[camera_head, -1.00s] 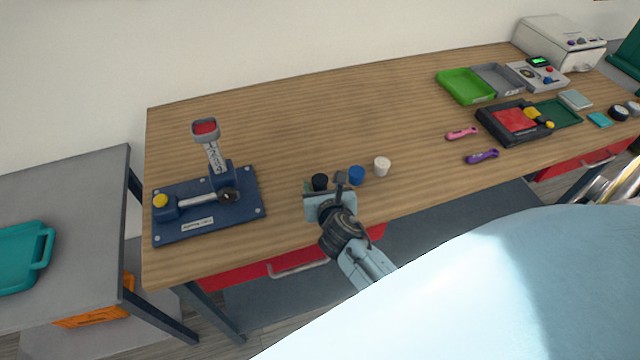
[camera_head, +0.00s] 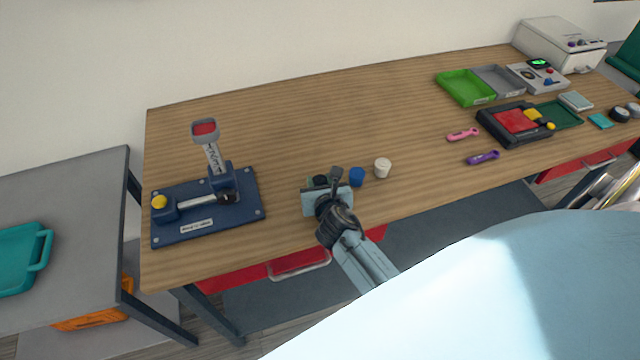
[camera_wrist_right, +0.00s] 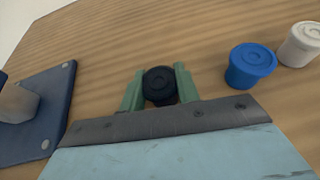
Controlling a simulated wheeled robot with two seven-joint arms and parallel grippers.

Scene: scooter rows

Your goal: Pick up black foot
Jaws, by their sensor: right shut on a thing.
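The black foot (camera_wrist_right: 159,86) is a small round black piece between the green fingers of my right gripper (camera_wrist_right: 159,88) in the right wrist view. The fingers are shut on its two sides. In the head view my right gripper (camera_head: 322,184) is at the front middle of the table, and the black foot (camera_head: 320,181) is mostly hidden behind it. I cannot tell whether the foot touches the table. My left gripper is not in view.
A blue foot (camera_head: 357,176) and a white foot (camera_head: 382,167) stand just to the right. A dark blue lever press (camera_head: 235,215) is on the left. Trays, a green one (camera_head: 466,87) among them, and tools lie at the right. The table's back middle is clear.

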